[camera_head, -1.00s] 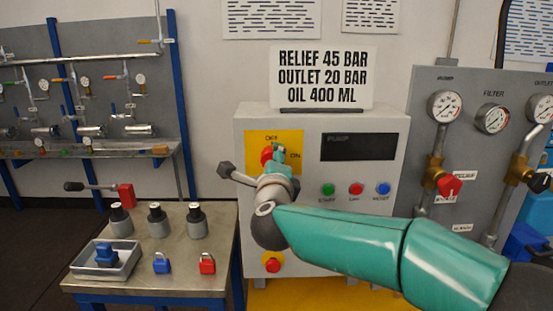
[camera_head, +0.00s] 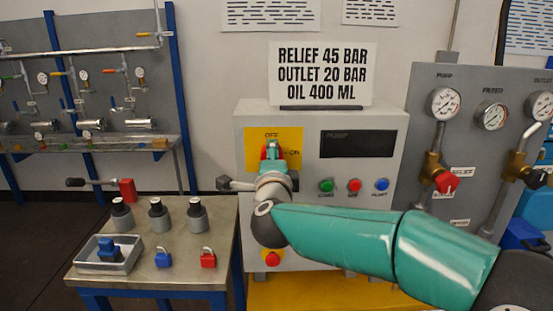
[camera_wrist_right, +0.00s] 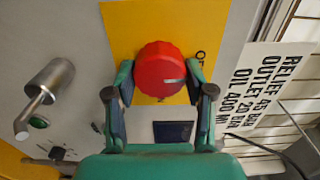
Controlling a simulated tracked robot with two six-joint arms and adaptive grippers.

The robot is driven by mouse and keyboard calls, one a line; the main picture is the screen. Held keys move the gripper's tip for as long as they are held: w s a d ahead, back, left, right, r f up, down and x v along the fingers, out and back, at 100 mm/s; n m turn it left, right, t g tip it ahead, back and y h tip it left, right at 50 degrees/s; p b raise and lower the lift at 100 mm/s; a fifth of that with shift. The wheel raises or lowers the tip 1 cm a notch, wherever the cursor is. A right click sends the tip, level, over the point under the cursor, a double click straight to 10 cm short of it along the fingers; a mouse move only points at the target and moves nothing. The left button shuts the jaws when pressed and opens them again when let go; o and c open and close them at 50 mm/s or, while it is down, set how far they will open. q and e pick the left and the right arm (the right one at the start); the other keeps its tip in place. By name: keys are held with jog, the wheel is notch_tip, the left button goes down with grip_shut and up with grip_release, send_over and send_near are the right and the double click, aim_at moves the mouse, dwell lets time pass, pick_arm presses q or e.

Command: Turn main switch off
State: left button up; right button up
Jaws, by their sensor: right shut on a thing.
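The main switch (camera_wrist_right: 160,68) is a round red knob on a yellow plate on the grey cabinet. My right gripper (camera_wrist_right: 160,82) has one finger on each side of the knob and is shut on it. In the wrist view the knob's pale mark points right, towards the OFF lettering, which a finger partly hides. In the head view the right gripper (camera_head: 273,151) covers most of the switch; OFF shows above it and ON to its right. My left gripper is not in view.
The cabinet has a dark display (camera_head: 357,144), green, red and blue buttons, and a red knob (camera_head: 272,258) low down. A bench (camera_head: 190,273) at left holds a tray (camera_head: 80,267), padlocks and several grey cylinders. A gauge panel (camera_head: 475,150) stands at right.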

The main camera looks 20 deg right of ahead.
jog(key=shift+a+f, duration=0.15)
jog(key=shift+f, duration=0.15)
jog(key=o, duration=1.2)
jog(key=shift+c, duration=0.2)
jog(key=shift+r, duration=0.1)
jog(key=shift+r, duration=0.1)
jog(key=v, duration=1.2)
